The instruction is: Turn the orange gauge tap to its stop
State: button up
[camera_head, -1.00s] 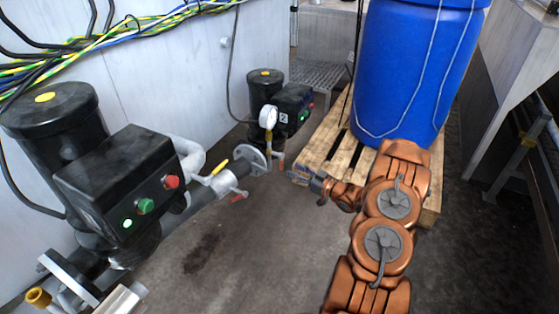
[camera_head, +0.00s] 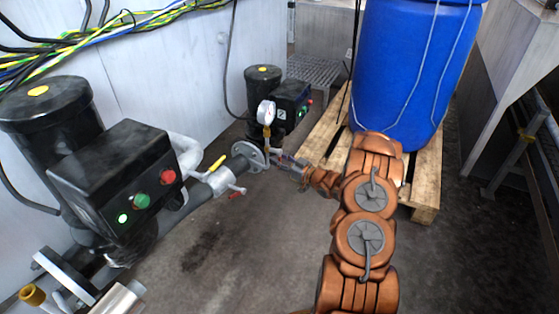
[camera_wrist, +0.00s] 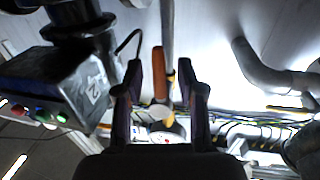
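The orange gauge tap handle (camera_wrist: 160,85) shows in the wrist view as a short orange bar between the two fingers of my gripper (camera_wrist: 159,63). The fingers stand apart, with a gap on each side of the handle. In the head view my gripper (camera_head: 280,158) is beside the pipe flange, below the round white gauge (camera_head: 266,112), and hides most or all of the tap there. The gauge sits on a short yellowish stem above the pipe. Whether a finger touches the handle cannot be told.
A yellow-handled valve (camera_head: 217,163) and a red lever (camera_head: 237,195) are on the pipe to the left. Black pumps with button boxes (camera_head: 110,180) stand along the wall. A blue barrel (camera_head: 408,75) on a wooden pallet (camera_head: 425,190) is to the right. Floor in front is clear.

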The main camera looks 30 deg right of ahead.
grip_shut()
dwell(0.6)
